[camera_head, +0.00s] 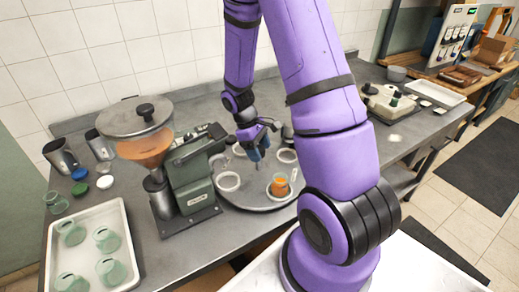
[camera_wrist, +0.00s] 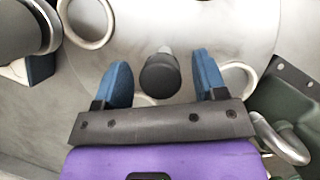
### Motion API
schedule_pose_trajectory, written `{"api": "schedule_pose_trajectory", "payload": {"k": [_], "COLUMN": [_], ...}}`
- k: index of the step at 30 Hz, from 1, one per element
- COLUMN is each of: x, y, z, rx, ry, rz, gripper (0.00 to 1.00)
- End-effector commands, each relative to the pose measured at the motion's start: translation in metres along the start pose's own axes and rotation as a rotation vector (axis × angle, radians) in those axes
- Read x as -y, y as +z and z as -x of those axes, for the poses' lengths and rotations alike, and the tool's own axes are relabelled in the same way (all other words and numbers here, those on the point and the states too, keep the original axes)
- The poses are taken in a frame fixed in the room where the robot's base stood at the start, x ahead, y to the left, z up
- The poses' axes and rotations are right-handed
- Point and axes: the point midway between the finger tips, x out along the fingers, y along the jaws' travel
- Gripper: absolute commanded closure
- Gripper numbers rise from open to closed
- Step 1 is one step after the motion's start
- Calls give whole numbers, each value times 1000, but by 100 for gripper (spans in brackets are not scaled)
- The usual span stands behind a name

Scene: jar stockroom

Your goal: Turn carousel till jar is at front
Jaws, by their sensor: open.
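The carousel (camera_head: 247,198) is a grey round disc with several pale ring seats, on the counter in the head view. A jar with orange contents (camera_head: 280,186) stands in a seat on the carousel's near right side. My gripper (camera_head: 257,155) is above the middle of the carousel with its blue fingers pointing down. In the wrist view my gripper (camera_wrist: 161,62) is open, one finger on each side of a dark round knob (camera_wrist: 160,73) on a short post. A gap shows on both sides of the knob. The carousel's bare surface (camera_wrist: 205,25) also shows there. My arm hides the carousel's right side.
A green grinder (camera_head: 188,178) with a glass hopper stands close to the carousel's left. A white tray (camera_head: 92,285) of green glasses lies at the near left. A scale-like device (camera_head: 388,101) and a white tray (camera_head: 434,92) are at the right.

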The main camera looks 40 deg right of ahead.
Motion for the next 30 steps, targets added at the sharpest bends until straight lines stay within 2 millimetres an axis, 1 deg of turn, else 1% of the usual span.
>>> {"api": "schedule_pose_trajectory", "payload": {"k": [5,12,15,18,23,30], "x": [-1,-1,0,0,0,0], "y": [-1,0,-1,-1,0,0], "z": [20,65,82,95,105,107], "rx": [-5,-4,-5,-4,-2,-1], "ry": [3,3,3,3,2,1], "rz": [0,0,0,0,0,0], "gripper": [35,35,35,35,35,35]}}
